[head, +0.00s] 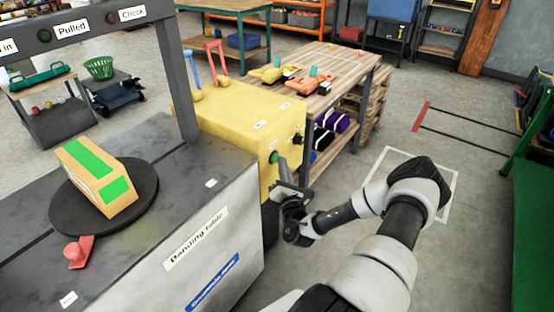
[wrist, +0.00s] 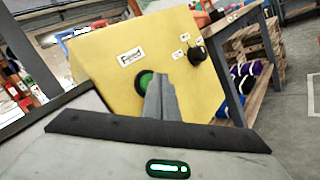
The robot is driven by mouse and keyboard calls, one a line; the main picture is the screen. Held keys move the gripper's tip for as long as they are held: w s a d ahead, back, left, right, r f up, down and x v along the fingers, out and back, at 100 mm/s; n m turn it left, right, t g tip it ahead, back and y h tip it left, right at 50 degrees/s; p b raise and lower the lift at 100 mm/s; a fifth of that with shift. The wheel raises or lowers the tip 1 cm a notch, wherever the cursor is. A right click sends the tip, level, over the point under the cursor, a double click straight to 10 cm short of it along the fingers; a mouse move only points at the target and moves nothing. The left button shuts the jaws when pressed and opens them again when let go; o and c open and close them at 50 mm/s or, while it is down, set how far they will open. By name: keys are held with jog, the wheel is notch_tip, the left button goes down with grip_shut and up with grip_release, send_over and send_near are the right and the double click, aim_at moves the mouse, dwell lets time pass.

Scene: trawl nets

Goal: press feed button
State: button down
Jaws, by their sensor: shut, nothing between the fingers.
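The green button (head: 273,157) sits on the front face of the yellow machine (head: 240,112). In the wrist view the button (wrist: 145,80) has a dark surround, below a white label (wrist: 131,57) that seems to read "Feed". My gripper (head: 281,165) is shut and empty, its tips close to the button. In the wrist view the fingertips (wrist: 159,77) point at the yellow face and overlap the right side of the button. I cannot tell whether they touch it.
A black knob (wrist: 196,53) is to the right of the button. The grey banding table (head: 215,215) stands left of my arm, with a box (head: 98,176) on a round plate and a red lever (head: 77,251). A wooden workbench (head: 322,78) stands behind. Floor to the right is open.

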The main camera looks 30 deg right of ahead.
jog(key=shift+w+a, duration=0.15)
jog(key=shift+w, duration=0.15)
dwell(0.5)
jog(key=shift+s+d+p, duration=0.35)
jog(key=shift+s+p, duration=0.25)
jog(key=shift+s, duration=0.3)
jog(key=s, duration=0.1)
jog(key=s+d+p, duration=0.1)
jog(key=s, duration=0.1)
jog(key=s+d, duration=0.1)
jog(key=shift+s+p, duration=0.3)
jog(key=shift+p, duration=0.1)
dwell(0.4)
